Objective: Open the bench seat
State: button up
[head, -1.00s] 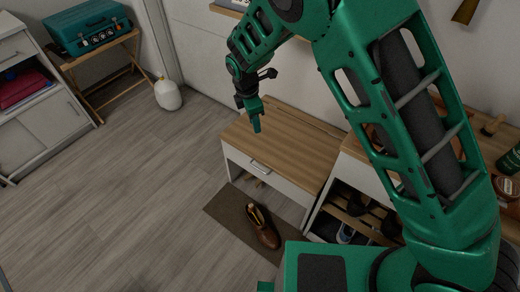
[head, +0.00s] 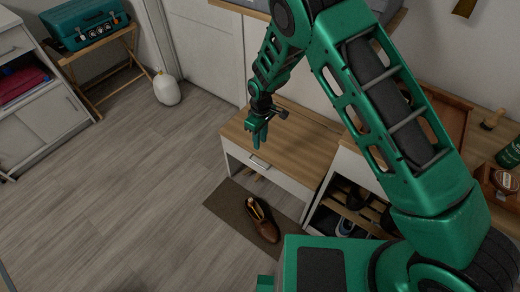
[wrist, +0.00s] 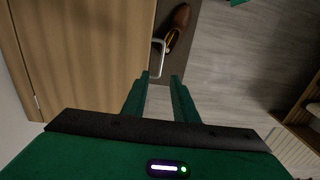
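The bench seat (head: 300,143) has a light wooden top and a white front with a metal bar handle (head: 259,162). It looks closed. My gripper (head: 256,142) points down by the bench's front edge, close to the handle and apparently apart from it. In the wrist view, the wooden top (wrist: 85,50) fills the left side. The handle (wrist: 158,58) shows just beyond the fingertips. My gripper (wrist: 160,77) is open there, with a gap between its two fingers and nothing held.
A brown shoe (head: 263,221) lies on a dark mat (head: 232,208) in front of the bench. A shoe rack (head: 352,203) stands right of it. A white jug (head: 167,90) and a folding stand (head: 98,67) are at the back left. The left floor is clear.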

notch_tip(320, 180, down, 6)
dwell(0.4)
jog(key=shift+s, duration=0.1)
grip_shut()
dwell(1.1)
grip_release()
notch_tip(320, 180, up, 11)
jog(key=shift+w+f, duration=0.2)
dwell(0.4)
